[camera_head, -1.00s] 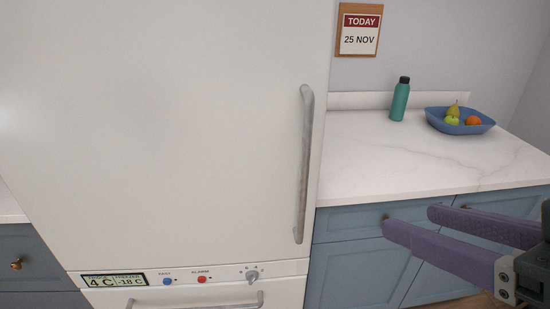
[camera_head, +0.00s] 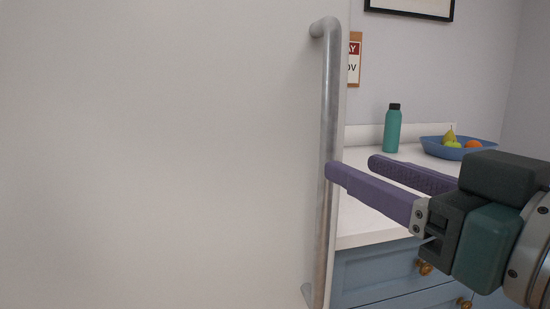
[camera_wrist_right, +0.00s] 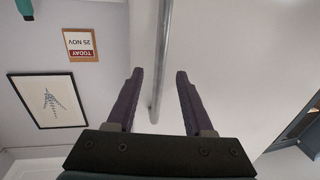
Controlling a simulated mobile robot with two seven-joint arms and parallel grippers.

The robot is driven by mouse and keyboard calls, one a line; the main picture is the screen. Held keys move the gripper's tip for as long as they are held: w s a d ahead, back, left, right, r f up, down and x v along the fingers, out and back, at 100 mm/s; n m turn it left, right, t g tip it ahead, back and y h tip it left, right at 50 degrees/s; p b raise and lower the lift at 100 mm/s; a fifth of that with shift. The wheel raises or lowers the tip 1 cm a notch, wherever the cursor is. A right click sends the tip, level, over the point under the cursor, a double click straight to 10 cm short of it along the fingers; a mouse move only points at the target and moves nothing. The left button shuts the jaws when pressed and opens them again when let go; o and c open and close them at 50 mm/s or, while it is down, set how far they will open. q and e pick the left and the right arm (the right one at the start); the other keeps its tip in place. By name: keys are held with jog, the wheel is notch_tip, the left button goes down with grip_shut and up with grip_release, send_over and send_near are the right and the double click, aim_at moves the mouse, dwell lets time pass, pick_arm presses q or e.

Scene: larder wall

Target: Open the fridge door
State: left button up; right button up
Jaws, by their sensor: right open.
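The white fridge door (camera_head: 160,150) is shut and fills the left and middle of the head view. Its long vertical metal handle (camera_head: 329,120) runs along the door's right edge. My right gripper (camera_head: 352,165) comes in from the right with its purple fingers open. In the head view the near fingertip overlaps the handle's right side. In the right wrist view, the handle (camera_wrist_right: 160,60) runs between the two open fingers (camera_wrist_right: 158,75), with a gap on each side. I cannot tell whether a finger touches it. My left gripper is not in view.
Right of the fridge stand a white counter (camera_head: 362,225) and blue drawers (camera_head: 385,272). A teal bottle (camera_head: 392,132) and a blue fruit bowl (camera_head: 432,148) stand on it. A calendar (camera_wrist_right: 80,45) and a framed picture (camera_wrist_right: 47,100) hang on the wall.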

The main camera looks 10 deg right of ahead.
aim_at(333, 158)
jog(key=x, duration=0.7)
grip_shut()
dwell(0.3)
dwell(1.0)
